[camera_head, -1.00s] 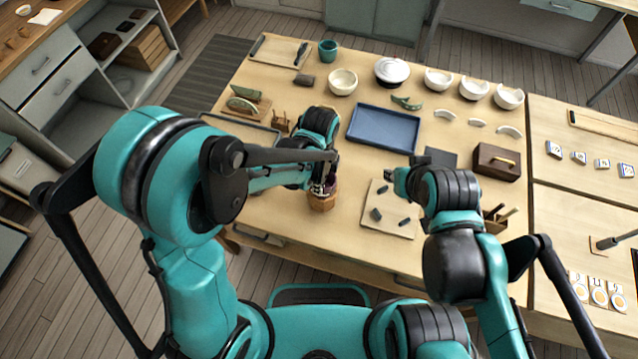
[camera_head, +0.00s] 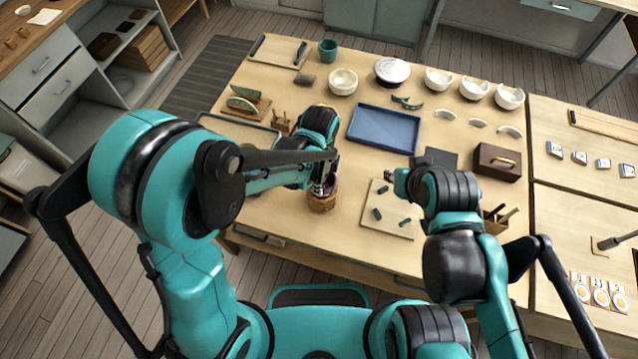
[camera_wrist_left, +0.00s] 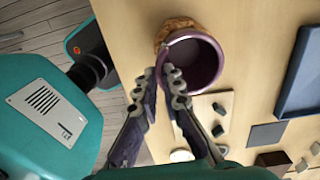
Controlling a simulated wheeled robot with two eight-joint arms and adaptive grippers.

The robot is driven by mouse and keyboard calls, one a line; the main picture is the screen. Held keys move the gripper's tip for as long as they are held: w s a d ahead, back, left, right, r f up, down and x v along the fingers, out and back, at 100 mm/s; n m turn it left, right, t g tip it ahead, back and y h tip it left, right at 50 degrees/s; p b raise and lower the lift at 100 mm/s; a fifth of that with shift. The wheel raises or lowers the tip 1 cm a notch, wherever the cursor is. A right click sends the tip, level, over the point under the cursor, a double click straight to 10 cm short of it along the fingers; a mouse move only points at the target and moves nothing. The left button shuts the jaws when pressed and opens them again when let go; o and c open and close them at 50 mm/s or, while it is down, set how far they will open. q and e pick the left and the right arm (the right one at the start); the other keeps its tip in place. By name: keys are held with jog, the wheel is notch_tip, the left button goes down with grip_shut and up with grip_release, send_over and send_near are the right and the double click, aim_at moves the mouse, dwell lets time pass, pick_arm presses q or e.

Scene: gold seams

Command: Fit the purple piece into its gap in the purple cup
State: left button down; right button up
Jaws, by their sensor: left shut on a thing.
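The purple cup (camera_wrist_left: 214,62) sits in a round brown holder (camera_wrist_left: 172,28), its open mouth facing the left wrist camera. In the head view the holder (camera_head: 321,203) stands near the table's front edge, under my left gripper (camera_head: 325,186). In the left wrist view the fingertips of my left gripper (camera_wrist_left: 162,77) are at the cup's rim. They are shut on the purple piece, which is mostly hidden and hard to tell from the cup wall; I cannot tell whether it is seated in the gap. My right gripper (camera_head: 393,177) is over the table to the right; its finger opening is unclear.
A blue tray (camera_head: 384,129) lies behind and right of the cup. A pale board (camera_head: 392,222) with small dark pieces is to the right. White bowls, a brown box (camera_head: 497,161) and a dark square mat (camera_head: 441,157) stand farther right.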

pick_arm(q)
jog(key=shift+f+b, duration=0.35)
jog(key=shift+b, duration=0.15)
dwell(0.4)
jog(key=shift+b, duration=0.35)
dwell(1.4)
jog(key=shift+f+b, duration=0.3)
jog(key=shift+b, duration=0.1)
dwell(1.1)
jog(key=c, duration=1.1)
grip_release()
jog(key=shift+r, duration=0.15)
jog(key=shift+r+p, duration=2.2)
jog(key=shift+r, duration=0.7)
